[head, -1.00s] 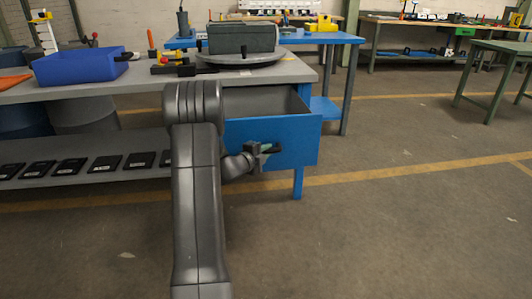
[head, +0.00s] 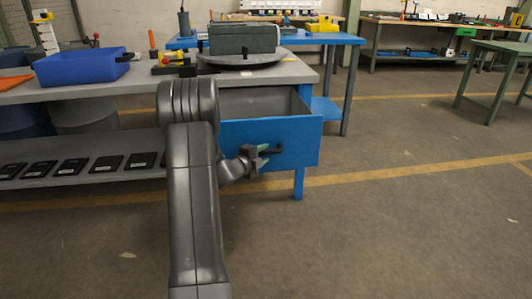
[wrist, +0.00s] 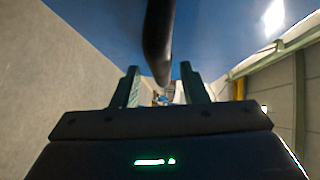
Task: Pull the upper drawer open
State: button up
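The upper drawer (head: 299,143) has a blue front and hangs under the right end of the grey workbench. It stands well open, with its grey inside showing from above. Its dark bar handle (head: 277,150) is on the front face. My gripper (head: 262,155) is just in front of the handle, to its left in the head view. In the wrist view, my gripper's two fingers (wrist: 158,88) are spread, with the dark handle (wrist: 158,42) between their lines and a gap on each side. The gripper holds nothing.
The workbench top (head: 130,88) carries a blue bin (head: 82,67) and a grey box (head: 243,38) on a round plate. A lower shelf (head: 125,172) holds several black items. Open floor lies in front and to the right.

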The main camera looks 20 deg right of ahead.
jog(key=p+v, duration=0.2)
jog(key=v, duration=0.9)
jog(key=shift+s+a, duration=0.15)
jog(key=shift+a, duration=0.1)
jog(key=b+x, duration=0.2)
jog(key=x, duration=1)
jog(key=shift+d+b, duration=0.35)
jog(key=shift+w+d, duration=0.55)
